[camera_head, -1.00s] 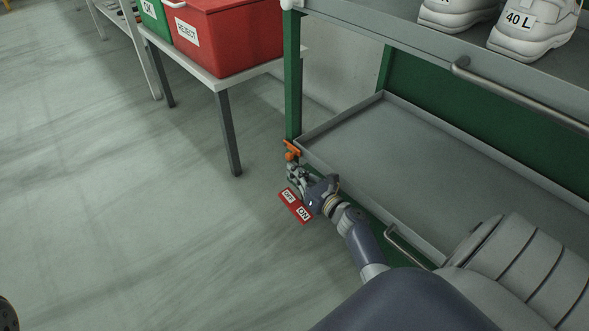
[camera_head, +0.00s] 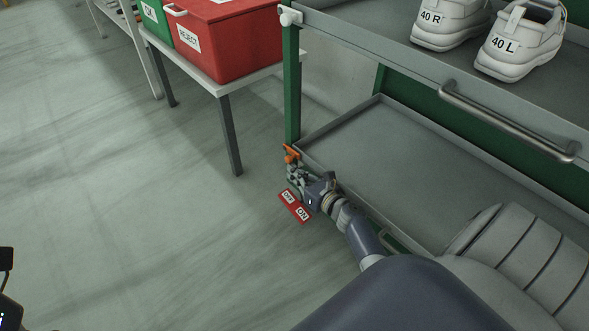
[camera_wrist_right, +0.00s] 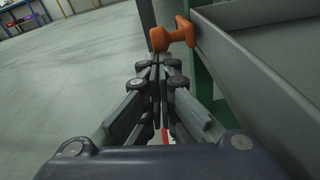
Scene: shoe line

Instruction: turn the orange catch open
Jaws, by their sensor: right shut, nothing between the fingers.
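The orange catch (camera_head: 291,153) sits at the foot of the rack's green corner post, beside the corner of the lower tray. In the right wrist view the catch (camera_wrist_right: 172,36) shows as a short bar with thick ends, just past my fingertips. My right gripper (camera_head: 294,170) is shut and empty, right below the catch in the head view. In the right wrist view its closed fingers (camera_wrist_right: 158,62) point at the catch; I cannot tell whether they touch it. A dark part at the head view's lower left edge may be my left gripper; its fingers cannot be made out.
A red OFF/ON plate (camera_head: 295,206) lies low beside my right gripper. The grey lower tray (camera_head: 400,125) is empty. White shoes (camera_head: 515,45) stand on the upper shelf, with a bar handle (camera_head: 505,118). A red REJECT box (camera_head: 235,40) stands on a side table. Floor at left is clear.

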